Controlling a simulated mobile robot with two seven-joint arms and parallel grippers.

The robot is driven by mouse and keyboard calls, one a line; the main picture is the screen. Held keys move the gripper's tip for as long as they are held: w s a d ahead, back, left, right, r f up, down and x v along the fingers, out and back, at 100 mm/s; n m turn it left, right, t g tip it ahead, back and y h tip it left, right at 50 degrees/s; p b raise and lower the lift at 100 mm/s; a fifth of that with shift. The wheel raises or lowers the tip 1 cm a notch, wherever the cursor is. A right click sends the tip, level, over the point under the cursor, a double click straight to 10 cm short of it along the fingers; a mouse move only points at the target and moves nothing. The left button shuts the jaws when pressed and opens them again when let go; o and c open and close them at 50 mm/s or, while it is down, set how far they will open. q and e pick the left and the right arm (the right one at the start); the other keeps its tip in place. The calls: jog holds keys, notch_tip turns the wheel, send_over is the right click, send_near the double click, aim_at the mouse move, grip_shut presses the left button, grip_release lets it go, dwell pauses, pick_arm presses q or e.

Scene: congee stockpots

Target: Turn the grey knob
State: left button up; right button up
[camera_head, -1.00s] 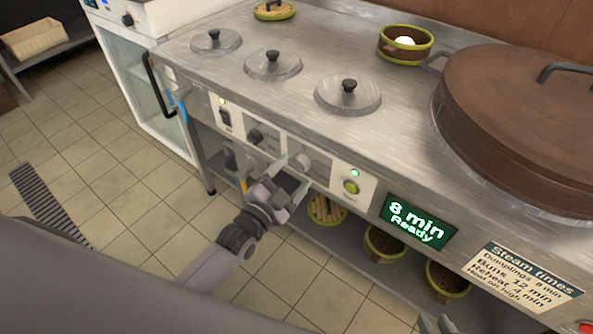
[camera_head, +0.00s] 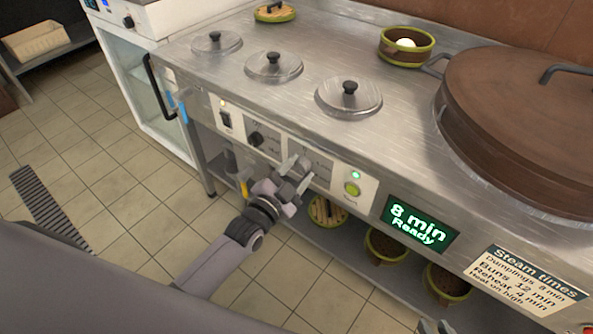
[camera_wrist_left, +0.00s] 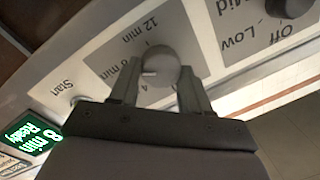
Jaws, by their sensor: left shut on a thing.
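In the head view the knob (camera_head: 304,161) is partly hidden by my left gripper (camera_head: 297,172). In the left wrist view my left gripper (camera_wrist_left: 158,80) has one finger on each side of the knob and is shut on it. A small tip of my right gripper (camera_head: 436,325) shows at the bottom edge; its jaws cannot be made out.
A black knob (camera_head: 256,138) and a switch (camera_head: 225,119) lie left of the grey knob. A lower shelf with baskets (camera_head: 328,211) is below.

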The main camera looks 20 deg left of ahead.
pick_arm(q)
jog(key=n+p, duration=0.1)
jog(key=n, duration=0.1)
jog(key=shift+r+n+p, duration=0.15)
jog(key=shift+n+p, duration=0.15)
jog(key=n+p, duration=0.1)
jog(key=n, duration=0.1)
jog(key=shift+a+n+g, duration=0.1)
jog(key=shift+n+g, duration=0.2)
jog(key=n, duration=0.3)
jog(key=shift+a+p, duration=0.1)
jog(key=shift+p, duration=0.25)
jog(key=shift+n, duration=1.4)
jog(key=shift+g, duration=0.3)
jog(key=o, duration=1.1)
jog(key=shift+c, duration=0.2)
